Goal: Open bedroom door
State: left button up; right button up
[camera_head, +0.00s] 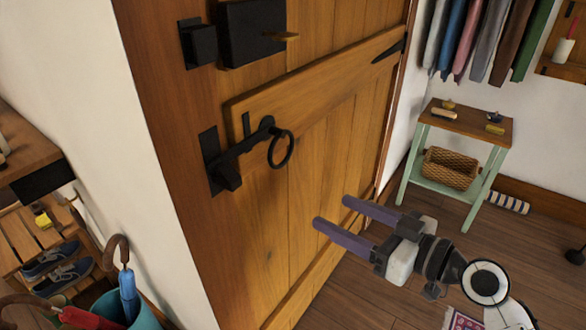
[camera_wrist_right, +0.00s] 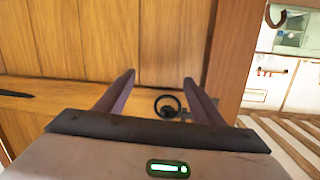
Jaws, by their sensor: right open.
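The wooden bedroom door (camera_head: 262,215) stands in the middle of the head view and looks closed in its frame. A black latch with a ring handle (camera_head: 281,149) is on its left side; the ring also shows in the right wrist view (camera_wrist_right: 167,105), between my finger tips and beyond them. Above it is a black lock box (camera_head: 250,32) with a brass-coloured bolt knob (camera_head: 284,37). My right gripper (camera_head: 332,212) is open and empty, in front of the door, below and right of the ring, apart from it. My left gripper is not in view.
A green-legged side table (camera_head: 462,122) with a basket stands at the right wall, under hanging clothes (camera_head: 478,40). At lower left are an umbrella bucket (camera_head: 142,316) and a slatted shoe rack (camera_head: 32,245).

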notch_tip(320, 180, up, 8)
jog(key=a+n+y, duration=0.2)
jog(key=n+y, duration=0.1)
pick_arm(q)
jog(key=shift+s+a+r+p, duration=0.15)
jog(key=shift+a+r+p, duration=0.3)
jog(key=shift+p, duration=0.7)
pick_arm(e)
jog(key=x, duration=0.9)
jog(key=shift+w+a+f+g, duration=0.2)
jog(key=shift+f+g, duration=0.1)
jog(key=shift+f, duration=0.2)
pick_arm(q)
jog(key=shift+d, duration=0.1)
pick_arm(e)
jog(key=shift+c, duration=0.2)
